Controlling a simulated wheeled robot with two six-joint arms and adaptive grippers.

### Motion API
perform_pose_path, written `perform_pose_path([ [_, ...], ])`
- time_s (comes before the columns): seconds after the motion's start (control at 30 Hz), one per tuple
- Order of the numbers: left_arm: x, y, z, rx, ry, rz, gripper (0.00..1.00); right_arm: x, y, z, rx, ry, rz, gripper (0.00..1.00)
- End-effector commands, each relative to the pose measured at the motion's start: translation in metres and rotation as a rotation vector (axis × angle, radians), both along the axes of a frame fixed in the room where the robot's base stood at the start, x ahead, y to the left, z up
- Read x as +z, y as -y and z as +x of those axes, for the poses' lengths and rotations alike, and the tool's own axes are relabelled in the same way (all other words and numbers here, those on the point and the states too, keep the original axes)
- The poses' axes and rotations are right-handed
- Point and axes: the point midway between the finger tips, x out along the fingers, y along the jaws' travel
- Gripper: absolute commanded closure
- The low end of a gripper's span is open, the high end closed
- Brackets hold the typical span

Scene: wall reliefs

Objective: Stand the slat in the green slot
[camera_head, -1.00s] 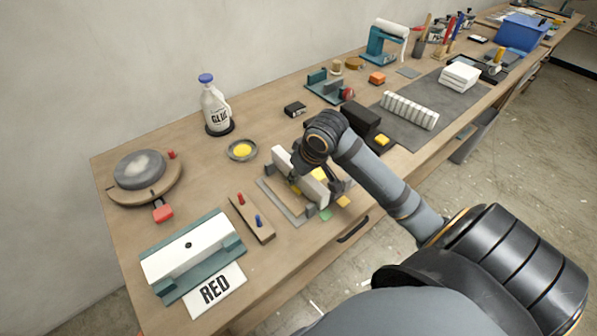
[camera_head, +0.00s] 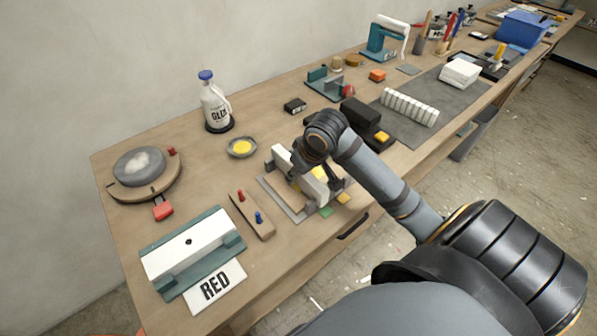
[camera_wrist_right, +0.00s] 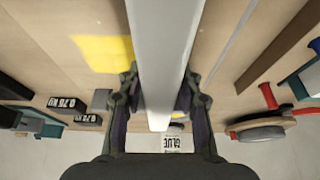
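The white slat (camera_head: 316,186) is on its long edge over a flat grey-edged fixture (camera_head: 297,217) at the table's front. My right gripper (camera_head: 313,172) is around its middle from above. In the right wrist view the slat (camera_wrist_right: 162,50) runs between both fingers (camera_wrist_right: 160,85), which appear to press on its sides. A small green patch (camera_head: 326,212) lies by the fixture's front corner, with a yellow patch (camera_head: 343,198) beside it. The gripper and slat hide much of the fixture; I cannot tell whether the slat's lower edge rests in a slot. My left gripper is out of view.
A wooden block with red and blue pegs (camera_head: 252,214) lies close left of the fixture. A teal holder (camera_head: 215,236) and RED card (camera_head: 215,287) are front left.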

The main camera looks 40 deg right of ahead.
Motion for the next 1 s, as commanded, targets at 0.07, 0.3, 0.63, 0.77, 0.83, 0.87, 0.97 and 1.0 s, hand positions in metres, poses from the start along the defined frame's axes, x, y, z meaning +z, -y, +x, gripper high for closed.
perform_pose_path([
  [0.07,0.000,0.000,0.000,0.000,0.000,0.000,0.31,0.000,0.000,0.000,0.000,0.000,0.000,0.50],
  [0.3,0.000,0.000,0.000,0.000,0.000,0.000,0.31,0.000,0.000,0.000,0.000,0.000,-0.001,0.48],
  [0.63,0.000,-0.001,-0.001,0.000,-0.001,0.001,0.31,0.033,0.004,-0.012,0.002,0.005,-0.011,0.48],
  [0.77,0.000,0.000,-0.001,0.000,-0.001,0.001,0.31,0.051,0.004,-0.020,0.002,0.002,-0.009,0.48],
  [0.83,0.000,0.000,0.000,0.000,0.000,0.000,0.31,0.058,0.004,-0.022,0.002,0.004,-0.009,0.48],
  [0.87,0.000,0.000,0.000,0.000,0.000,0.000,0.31,0.060,0.004,-0.024,0.001,0.004,-0.007,0.48],
  [0.97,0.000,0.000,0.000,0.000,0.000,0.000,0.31,0.066,0.003,-0.026,0.000,0.002,-0.004,0.48],
  [1.0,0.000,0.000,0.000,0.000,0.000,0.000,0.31,0.068,0.003,-0.027,0.001,0.001,-0.003,0.48],
])
